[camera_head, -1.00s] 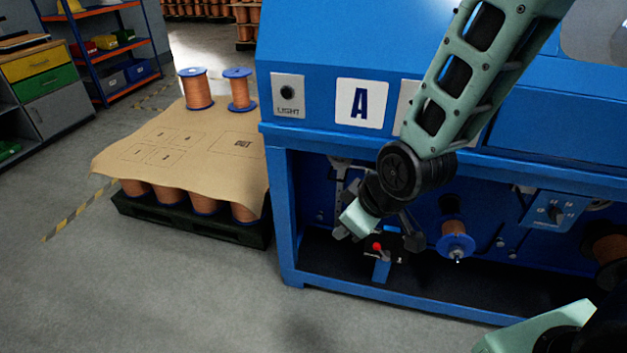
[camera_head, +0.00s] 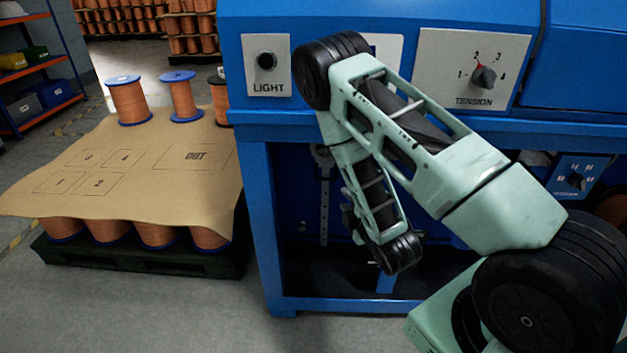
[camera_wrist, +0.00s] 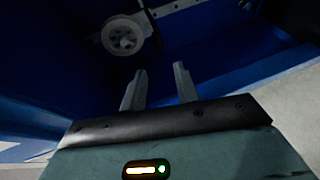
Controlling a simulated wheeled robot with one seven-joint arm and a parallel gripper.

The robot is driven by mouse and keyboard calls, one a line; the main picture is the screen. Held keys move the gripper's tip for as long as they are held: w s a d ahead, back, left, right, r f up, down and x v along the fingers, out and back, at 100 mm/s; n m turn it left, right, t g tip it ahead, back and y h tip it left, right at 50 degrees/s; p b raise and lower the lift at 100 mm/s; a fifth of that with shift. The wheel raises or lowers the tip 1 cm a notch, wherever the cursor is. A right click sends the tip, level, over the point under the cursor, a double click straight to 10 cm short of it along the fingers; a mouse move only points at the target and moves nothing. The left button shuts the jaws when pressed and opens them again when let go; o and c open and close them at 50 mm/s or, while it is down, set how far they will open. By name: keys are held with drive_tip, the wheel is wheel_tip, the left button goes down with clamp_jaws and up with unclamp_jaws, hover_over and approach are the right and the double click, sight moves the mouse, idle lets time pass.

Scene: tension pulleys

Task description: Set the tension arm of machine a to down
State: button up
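Machine a is the blue cabinet (camera_head: 255,215); my arm covers most of its letter plate in the head view. A grey slotted bar (camera_head: 324,205) stands upright inside its open bay; I cannot tell whether it is the tension arm. In the wrist view, a pale round pulley (camera_wrist: 123,34) sits by a light bar (camera_wrist: 172,8) against the blue interior. My gripper (camera_wrist: 160,88) shows two grey fingers apart with nothing between them. The pulley is beyond the fingers, up and left, not touching them. In the head view my arm hides the fingers.
A tension knob (camera_head: 484,76) and a light button (camera_head: 266,61) are on the machine's front panel. A pallet (camera_head: 140,258) of copper spools under a cardboard sheet (camera_head: 130,180) stands left. Grey floor in front is clear.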

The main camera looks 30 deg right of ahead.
sight(326, 179)
drive_tip(key=b+x, duration=1.2)
drive_tip(key=x, duration=0.5)
drive_tip(key=shift+b, duration=0.35)
clamp_jaws()
drive_tip(key=shift+s+f, duration=0.1)
